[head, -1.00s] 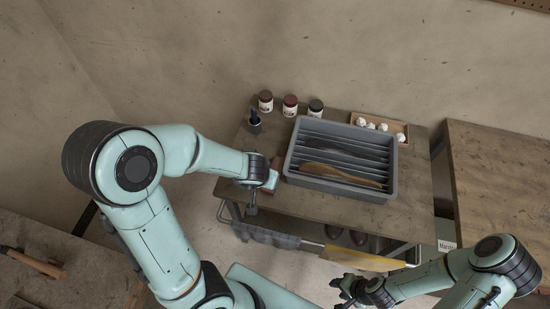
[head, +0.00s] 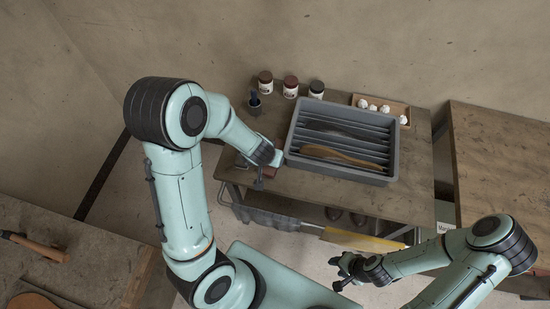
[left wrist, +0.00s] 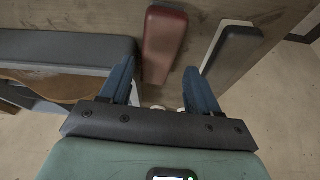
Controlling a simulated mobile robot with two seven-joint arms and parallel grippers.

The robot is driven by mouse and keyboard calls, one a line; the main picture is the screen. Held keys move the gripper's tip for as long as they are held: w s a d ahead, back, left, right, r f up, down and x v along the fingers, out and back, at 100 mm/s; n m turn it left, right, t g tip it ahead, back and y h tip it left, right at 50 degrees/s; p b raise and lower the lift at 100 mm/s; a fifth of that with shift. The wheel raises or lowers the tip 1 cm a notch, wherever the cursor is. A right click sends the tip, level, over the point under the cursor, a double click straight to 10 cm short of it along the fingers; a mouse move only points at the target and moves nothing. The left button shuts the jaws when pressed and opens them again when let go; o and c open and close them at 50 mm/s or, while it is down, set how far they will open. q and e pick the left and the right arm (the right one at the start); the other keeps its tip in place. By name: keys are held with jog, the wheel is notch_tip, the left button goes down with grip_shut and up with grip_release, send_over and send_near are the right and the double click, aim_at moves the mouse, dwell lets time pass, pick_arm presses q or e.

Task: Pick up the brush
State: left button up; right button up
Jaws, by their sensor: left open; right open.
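My left gripper (left wrist: 158,70) is open, with its two blue fingers apart in the left wrist view. A dark red block (left wrist: 164,42) lies on the table, its near end in line with the gap between the fingertips. To its right is a dark block with a pale side (left wrist: 235,45), which may be the brush; I cannot tell for sure. In the head view my left gripper (head: 259,180) is at the table's front left, left of the grey tray, and mostly hides these blocks. My right gripper (head: 346,268) is open and empty, in front of the table.
A second table (head: 500,155) is at right; a workbench (head: 85,240) is at left.

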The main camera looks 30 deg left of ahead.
pick_arm(q)
jog(key=shift+f, duration=0.65)
jog(key=b+x, duration=0.2)
jog(key=x, duration=0.2)
jog(key=shift+w+f+b, duration=0.15)
jog(key=shift+f+b, duration=0.15)
jog(key=shift+w, duration=0.1)
pick_arm(e)
jog(key=s+f, duration=0.3)
jog(key=s, duration=0.1)
jog(key=shift+f, duration=0.35)
pick_arm(q)
jog(key=shift+w, duration=0.1)
jog(key=shift+w, duration=0.1)
jog(key=c, duration=0.7)
jog(key=shift+r, duration=0.1)
jog(key=shift+c, duration=0.2)
